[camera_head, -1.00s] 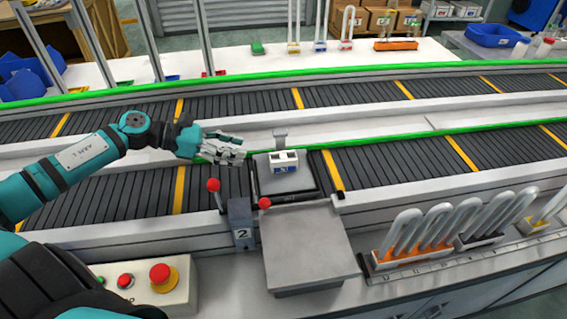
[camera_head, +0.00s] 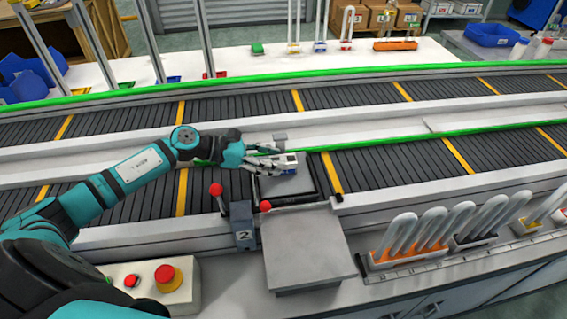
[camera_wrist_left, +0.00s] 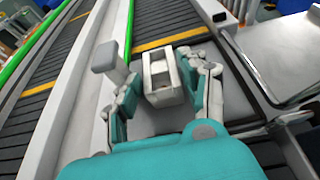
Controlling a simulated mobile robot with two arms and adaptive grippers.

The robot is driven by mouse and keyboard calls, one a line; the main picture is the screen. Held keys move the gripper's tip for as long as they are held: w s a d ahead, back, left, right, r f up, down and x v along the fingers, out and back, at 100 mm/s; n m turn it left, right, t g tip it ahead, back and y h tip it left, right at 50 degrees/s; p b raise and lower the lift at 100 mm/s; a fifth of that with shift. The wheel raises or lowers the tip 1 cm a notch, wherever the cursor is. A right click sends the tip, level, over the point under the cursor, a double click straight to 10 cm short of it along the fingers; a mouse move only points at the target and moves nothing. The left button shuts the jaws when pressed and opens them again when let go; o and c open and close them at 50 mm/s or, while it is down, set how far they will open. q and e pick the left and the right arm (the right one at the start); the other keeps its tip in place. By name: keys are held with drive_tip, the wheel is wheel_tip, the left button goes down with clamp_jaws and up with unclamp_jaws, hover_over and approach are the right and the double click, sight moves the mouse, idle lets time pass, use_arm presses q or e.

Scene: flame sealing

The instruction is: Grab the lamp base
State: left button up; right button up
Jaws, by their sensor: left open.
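In the left wrist view the lamp base (camera_wrist_left: 160,77) has an open top with hollows and lies between the two fingers. My left gripper (camera_head: 274,163) is open around it, coming from the left. In the left wrist view the left gripper (camera_wrist_left: 165,92) has one finger on each side of the base; I cannot tell whether they touch it. My right gripper is not in view.
Red-knobbed levers (camera_head: 216,190) stand in front, left of a grey table (camera_head: 305,250). White U-shaped tubes (camera_head: 430,229) stand in racks at the right. A button box (camera_head: 150,283) is at the front left.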

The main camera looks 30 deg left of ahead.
use_arm(q)
drive_tip(key=c, duration=0.8)
